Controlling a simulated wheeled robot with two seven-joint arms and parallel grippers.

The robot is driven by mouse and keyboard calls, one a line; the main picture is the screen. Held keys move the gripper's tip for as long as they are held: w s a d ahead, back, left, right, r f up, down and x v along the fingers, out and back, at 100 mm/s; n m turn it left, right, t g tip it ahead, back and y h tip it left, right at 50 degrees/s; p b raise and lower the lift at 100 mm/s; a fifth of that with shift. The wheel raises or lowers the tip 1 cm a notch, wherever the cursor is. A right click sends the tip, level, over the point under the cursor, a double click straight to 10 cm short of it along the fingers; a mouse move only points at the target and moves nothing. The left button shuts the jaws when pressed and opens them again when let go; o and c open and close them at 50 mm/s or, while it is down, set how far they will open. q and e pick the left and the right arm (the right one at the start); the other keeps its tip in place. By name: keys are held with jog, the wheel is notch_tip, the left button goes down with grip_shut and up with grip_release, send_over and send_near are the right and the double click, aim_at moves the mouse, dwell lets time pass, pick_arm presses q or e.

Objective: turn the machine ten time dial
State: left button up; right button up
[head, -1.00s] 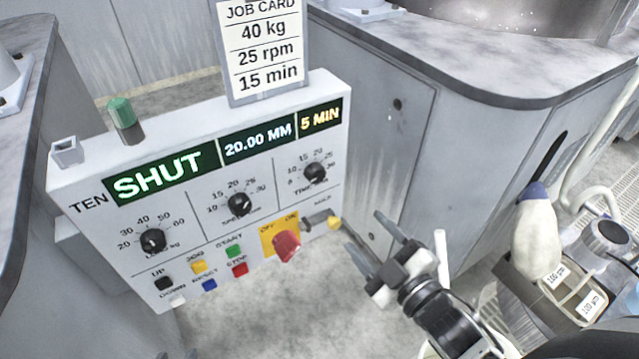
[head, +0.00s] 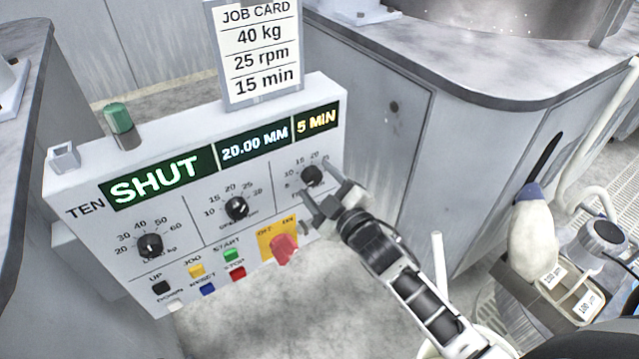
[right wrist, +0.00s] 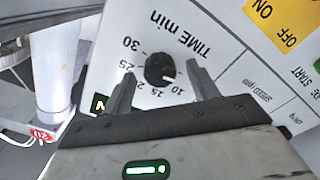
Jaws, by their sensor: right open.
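The machine ten panel (head: 90,235) faces me, with a lit display (head: 225,150) reading SHUT, 20.00 MM and 5 MIN. The time dial (head: 312,174) is a black knob at the panel's right. In the right wrist view the time dial (right wrist: 159,69) lies between and just beyond the fingertips, under the upside-down words TIME min. My right gripper (head: 318,196) is open at the dial, with one finger on each side. In the right wrist view the right gripper (right wrist: 158,80) shows a gap around the knob. My left gripper is not in view.
A job card (head: 262,55) above the panel reads 40 kg, 25 rpm, 15 min. Load (head: 150,244) and speed (head: 236,208) dials sit to the left. Coloured buttons (head: 196,270) and a red switch (head: 284,248) on a yellow plate lie below. A grey cabinet (head: 385,110) stands right.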

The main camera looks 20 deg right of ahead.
jog(key=shift+w, duration=0.1)
jog(key=shift+c, duration=0.9)
jog(key=c, duration=0.8)
